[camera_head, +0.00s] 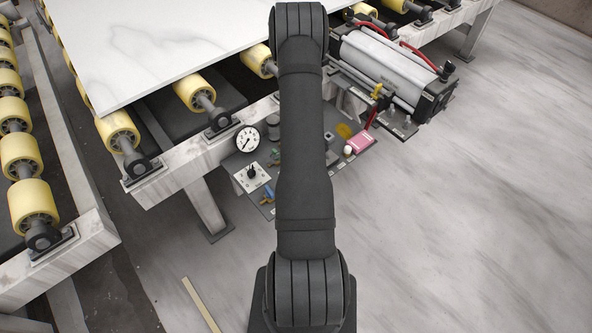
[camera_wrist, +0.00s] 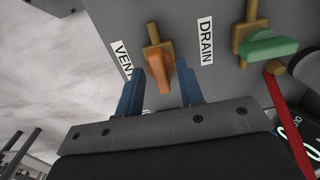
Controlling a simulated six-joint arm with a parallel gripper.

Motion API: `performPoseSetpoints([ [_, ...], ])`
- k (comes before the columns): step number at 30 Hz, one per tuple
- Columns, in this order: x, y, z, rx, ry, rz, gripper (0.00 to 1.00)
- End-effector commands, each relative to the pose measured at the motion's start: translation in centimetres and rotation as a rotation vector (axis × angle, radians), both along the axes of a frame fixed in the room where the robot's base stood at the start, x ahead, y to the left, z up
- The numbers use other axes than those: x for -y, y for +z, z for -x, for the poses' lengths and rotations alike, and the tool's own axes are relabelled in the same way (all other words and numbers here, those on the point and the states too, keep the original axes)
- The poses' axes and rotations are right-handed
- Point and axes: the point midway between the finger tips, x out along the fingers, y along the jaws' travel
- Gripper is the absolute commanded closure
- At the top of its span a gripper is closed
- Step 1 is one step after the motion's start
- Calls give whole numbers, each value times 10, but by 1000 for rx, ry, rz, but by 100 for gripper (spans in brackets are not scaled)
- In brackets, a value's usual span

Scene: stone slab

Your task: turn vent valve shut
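In the wrist view an orange valve handle (camera_wrist: 158,74) sits on a brass body (camera_wrist: 152,36) on a grey panel. The handle points roughly along that body. A partly covered label reading "VEN" (camera_wrist: 122,58) is on its left, and a "DRAIN" label (camera_wrist: 205,40) on its right. My gripper (camera_wrist: 160,78) is open, with one blue finger on each side of the orange handle. Gaps show between handle and fingers; contact at the tips is unclear. In the camera_head view my arm hides the gripper and the orange handle.
A green handle (camera_wrist: 266,46) lies across its brass body at right, with a red strip (camera_wrist: 290,120) below it. The camera_head view shows a gauge (camera_head: 248,139), a black knob (camera_head: 252,173), a blue lever (camera_head: 267,195) and a pink block (camera_head: 362,140) around my arm.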

Motion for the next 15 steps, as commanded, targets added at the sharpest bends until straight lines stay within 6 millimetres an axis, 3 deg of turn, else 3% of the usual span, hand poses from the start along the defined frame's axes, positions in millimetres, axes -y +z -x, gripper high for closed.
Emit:
performPoseSetpoints([
  [7,0,0,0,0,0,0,67],
  [12,0,0,0,1,0,-1,100],
  [15,0,0,0,0,0,0,100],
])
